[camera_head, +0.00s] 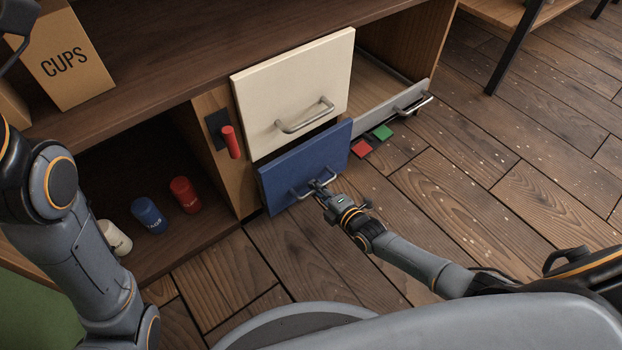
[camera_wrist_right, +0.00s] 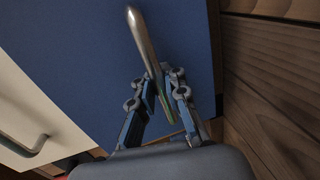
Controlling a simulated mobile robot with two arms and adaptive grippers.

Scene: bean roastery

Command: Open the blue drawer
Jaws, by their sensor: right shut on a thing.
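The blue drawer (camera_head: 305,163) is the low front below the cream drawer, with a metal bar handle (camera_head: 300,190). A narrow dark gap shows along its top edge, but I see nothing of its inside. My right gripper (camera_head: 320,188) is at the right part of this handle. In the right wrist view, the fingers of my right gripper (camera_wrist_right: 163,103) are shut on the handle bar (camera_wrist_right: 146,45), with the blue front (camera_wrist_right: 90,45) behind it. My left arm shows at the left of the head view, but its fingers are out of sight.
The cream drawer (camera_head: 295,85) is above, and a grey-fronted drawer (camera_head: 385,110) stands at the right. A red handle (camera_head: 231,142) sits on the wooden panel. The wooden floor (camera_head: 480,200) in front is clear.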

